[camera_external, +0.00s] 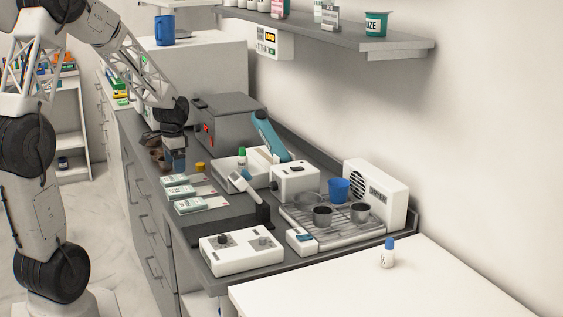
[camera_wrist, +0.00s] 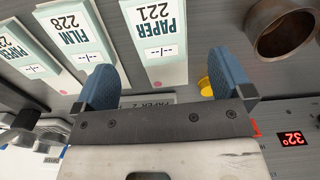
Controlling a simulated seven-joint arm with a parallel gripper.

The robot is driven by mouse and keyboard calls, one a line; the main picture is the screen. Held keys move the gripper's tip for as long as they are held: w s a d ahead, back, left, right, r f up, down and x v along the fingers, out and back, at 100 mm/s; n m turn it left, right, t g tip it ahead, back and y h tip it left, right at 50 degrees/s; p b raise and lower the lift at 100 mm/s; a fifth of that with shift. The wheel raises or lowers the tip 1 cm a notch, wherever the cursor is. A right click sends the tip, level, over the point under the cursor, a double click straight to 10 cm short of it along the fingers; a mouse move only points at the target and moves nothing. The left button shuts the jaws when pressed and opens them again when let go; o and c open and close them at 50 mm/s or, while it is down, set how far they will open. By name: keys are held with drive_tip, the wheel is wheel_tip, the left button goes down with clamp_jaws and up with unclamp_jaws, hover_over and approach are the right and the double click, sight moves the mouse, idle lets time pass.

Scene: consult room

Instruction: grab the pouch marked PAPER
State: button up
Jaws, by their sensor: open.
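A white and teal pouch marked PAPER 221 (camera_wrist: 158,50) lies flat on the grey counter, ahead of and between my fingers in the wrist view. It appears to be the farthest pouch (camera_external: 176,179) of the row in the external view. A FILM 228 pouch (camera_wrist: 75,38) lies to its left. Another pouch marked PAPER (camera_wrist: 25,58), its number cut off, lies at the far left. My gripper (camera_wrist: 161,62) is open and empty, with blue fingertips spread apart. In the external view my gripper (camera_external: 176,164) points down just beyond the pouch row.
A brown round cup (camera_wrist: 280,28) stands right of the PAPER 221 pouch. A small yellow thing (camera_wrist: 204,86) is by my right finger. A grey box (camera_external: 224,120) with red controls stands close beside my arm. A white control box (camera_external: 241,252) sits at the counter's near end.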

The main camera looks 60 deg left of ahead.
sight(177, 177)
idle(0.3)
drive_tip(key=shift+w+f, duration=0.1)
drive_tip(key=shift+f, duration=2.5)
drive_tip(key=shift+c, duration=0.2)
drive_tip(key=c, duration=1)
